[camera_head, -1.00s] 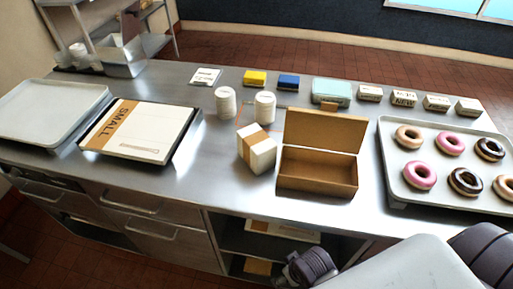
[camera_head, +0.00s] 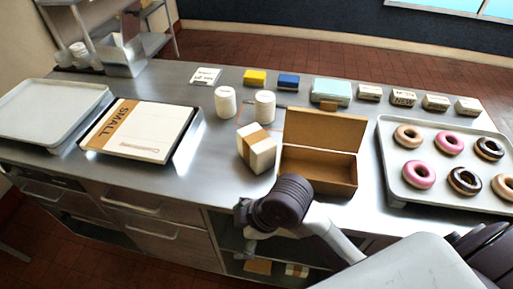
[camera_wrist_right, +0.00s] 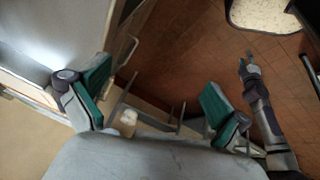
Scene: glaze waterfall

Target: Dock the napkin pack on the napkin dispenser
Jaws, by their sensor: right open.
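A white block with a tan band (camera_head: 257,148), which looks like the napkin pack, stands on the steel counter just left of the open brown box. A steel holder (camera_head: 124,66) stands at the counter's far left end; I cannot tell for sure that it is the napkin dispenser. My right gripper (camera_head: 246,235) is in front of the counter, below and apart from the pack. In the right wrist view the right gripper (camera_wrist_right: 155,92) has its teal fingers wide apart with nothing between them. What seems to be my left arm's gripper (camera_wrist_right: 245,68) hangs over the floor there, too small to judge.
An open brown box (camera_head: 318,170) and a donut tray (camera_head: 392,172) are right of the pack. Two white canisters (camera_head: 226,102) stand behind it. A flat "SMALL" box (camera_head: 140,130) and an empty tray (camera_head: 45,110) are left. Small boxes line the back edge.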

